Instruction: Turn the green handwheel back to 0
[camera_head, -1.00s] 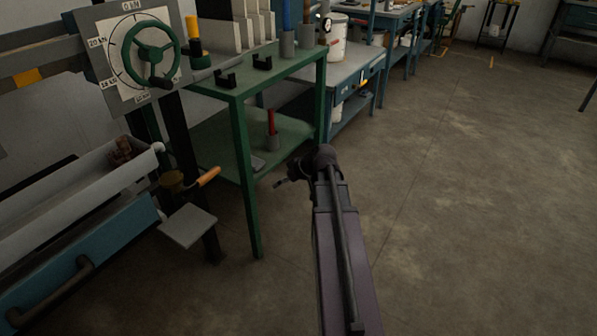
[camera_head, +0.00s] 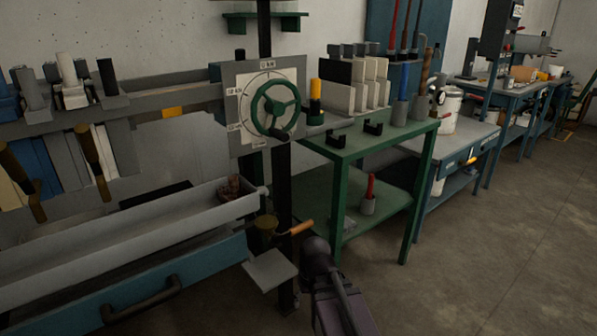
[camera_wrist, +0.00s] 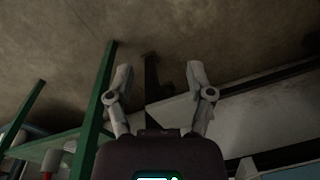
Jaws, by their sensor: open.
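The green handwheel (camera_head: 276,107) has a ring rim, spokes and a dark knob at its lower right. It stands in front of a pale dial (camera_head: 248,86) on a grey plate, marked 0 kN at the top with further kN marks down the left side. No pointer can be made out clearly. My gripper (camera_wrist: 159,75) is open and empty in the wrist view, its two grey fingers spread apart. In the head view my arm reaches up from the bottom, below and right of the wheel, well apart from it. The wheel is not seen in the wrist view.
A long grey trough (camera_head: 120,250) runs below left. An orange-handled tool (camera_head: 297,228) and a small grey plate (camera_head: 270,270) lie near my arm. Floor is clear at right.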

